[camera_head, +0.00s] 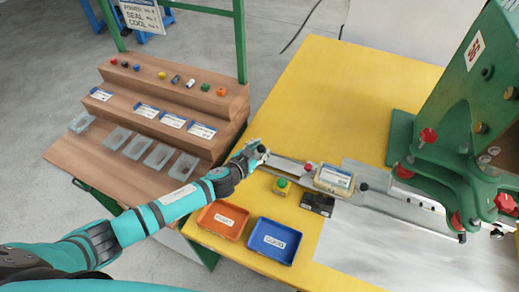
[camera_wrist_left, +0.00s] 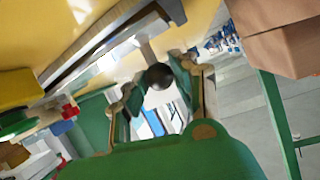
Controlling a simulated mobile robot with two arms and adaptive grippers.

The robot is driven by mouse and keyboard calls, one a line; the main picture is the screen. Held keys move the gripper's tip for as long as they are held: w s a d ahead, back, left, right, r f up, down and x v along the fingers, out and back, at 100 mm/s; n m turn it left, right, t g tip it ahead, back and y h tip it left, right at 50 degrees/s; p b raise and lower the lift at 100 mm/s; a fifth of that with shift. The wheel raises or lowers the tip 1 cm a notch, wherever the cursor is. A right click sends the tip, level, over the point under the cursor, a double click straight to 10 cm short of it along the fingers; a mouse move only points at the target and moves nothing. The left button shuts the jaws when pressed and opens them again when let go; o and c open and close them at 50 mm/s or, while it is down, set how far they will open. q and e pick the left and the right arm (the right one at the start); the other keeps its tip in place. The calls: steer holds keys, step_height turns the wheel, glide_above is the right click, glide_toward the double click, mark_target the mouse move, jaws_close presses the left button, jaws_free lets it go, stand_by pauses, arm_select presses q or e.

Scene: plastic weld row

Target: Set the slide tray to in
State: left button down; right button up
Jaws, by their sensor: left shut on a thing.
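The slide tray (camera_head: 334,180) is a pale tray with a blue-and-white label, on a grey metal rail (camera_head: 288,169) that runs across the yellow table. It sits left of the green press (camera_head: 440,120), outside it. A black ball knob (camera_wrist_left: 160,77) on a light rod is between my left fingers in the left wrist view. My left gripper (camera_head: 259,153) is shut on this knob at the rail's left end; in the head view the fingers mostly hide it. My right gripper is not in view.
A yellow box with a green button (camera_head: 281,187) and a black box (camera_head: 317,204) stand in front of the rail. Orange (camera_head: 223,220) and blue (camera_head: 274,241) bins are at the table's front. A wooden stepped rack (camera_head: 170,110) stands left. The yellow tabletop behind the rail is clear.

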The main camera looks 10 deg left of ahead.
mark_target(296, 172)
arm_select(q)
steer(key=d, duration=0.4)
steer(key=s+d+b, duration=0.1)
steer(key=d, duration=0.3)
steer(key=s+d+b, duration=0.1)
steer(key=d, duration=0.4)
steer(key=shift+s, duration=0.25)
steer(key=shift+a, duration=0.1)
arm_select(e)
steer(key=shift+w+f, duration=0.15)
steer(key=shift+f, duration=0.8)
arm_select(q)
steer(key=c, duration=1)
jaws_free()
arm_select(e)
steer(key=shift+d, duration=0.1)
arm_select(q)
steer(key=v, duration=1.2)
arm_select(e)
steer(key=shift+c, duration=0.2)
